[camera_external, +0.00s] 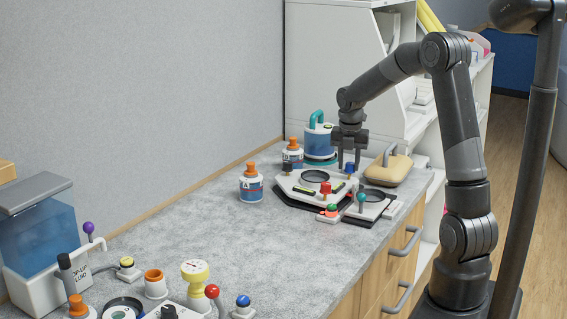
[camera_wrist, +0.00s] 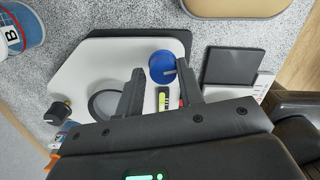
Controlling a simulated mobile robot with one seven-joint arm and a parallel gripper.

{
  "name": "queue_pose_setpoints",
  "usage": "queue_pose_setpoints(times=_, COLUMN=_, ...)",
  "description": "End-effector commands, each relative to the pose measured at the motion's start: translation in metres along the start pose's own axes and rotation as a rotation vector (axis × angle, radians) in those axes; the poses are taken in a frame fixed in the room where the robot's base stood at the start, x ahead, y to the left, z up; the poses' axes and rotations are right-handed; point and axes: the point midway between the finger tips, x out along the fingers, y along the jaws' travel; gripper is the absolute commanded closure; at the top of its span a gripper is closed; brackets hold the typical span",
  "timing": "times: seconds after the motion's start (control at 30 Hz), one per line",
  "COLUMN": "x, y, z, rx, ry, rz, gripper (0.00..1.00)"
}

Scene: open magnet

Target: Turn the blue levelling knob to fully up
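The blue levelling knob (camera_wrist: 161,65) stands on a white plate (camera_wrist: 85,75) with a dark edge. A pale pointer mark shows on its top, towards the right. In the external view the blue knob (camera_external: 349,168) shows just below my gripper (camera_external: 349,160). In the wrist view my gripper (camera_wrist: 160,76) is open, with one finger on each side of the knob. Whether either finger touches it I cannot tell. A yellow-green level vial (camera_wrist: 163,100) lies between the fingers. A red knob (camera_external: 325,188) stands at the plate's front, mostly hidden in the wrist view.
A round dark dish (camera_external: 315,176) sits in the plate. A black knob (camera_wrist: 59,112) stands at the plate's left. Close by are a dark square pad (camera_wrist: 232,66), a tan handled block (camera_external: 388,171), a blue container (camera_external: 319,143) and orange-capped bottles (camera_external: 251,187). The mid-counter is clear.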

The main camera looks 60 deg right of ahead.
Motion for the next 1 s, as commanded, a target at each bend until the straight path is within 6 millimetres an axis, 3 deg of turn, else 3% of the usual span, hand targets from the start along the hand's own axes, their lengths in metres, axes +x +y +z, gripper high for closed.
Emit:
queue_pose_setpoints(times=0.17, x=0.0, y=-0.001, z=0.0, rx=0.001, ry=0.0, rz=-0.002, gripper=0.52)
queue_pose_setpoints(times=0.47, x=-0.003, y=-0.002, z=0.001, rx=0.003, ry=-0.001, rz=-0.003, gripper=0.52)
queue_pose_setpoints(times=0.57, x=-0.013, y=-0.002, z=0.002, rx=0.004, ry=-0.002, rz=-0.002, gripper=0.52)
queue_pose_setpoints(times=1.0, x=-0.094, y=-0.001, z=0.001, rx=0.003, ry=-0.002, rz=-0.001, gripper=0.52)
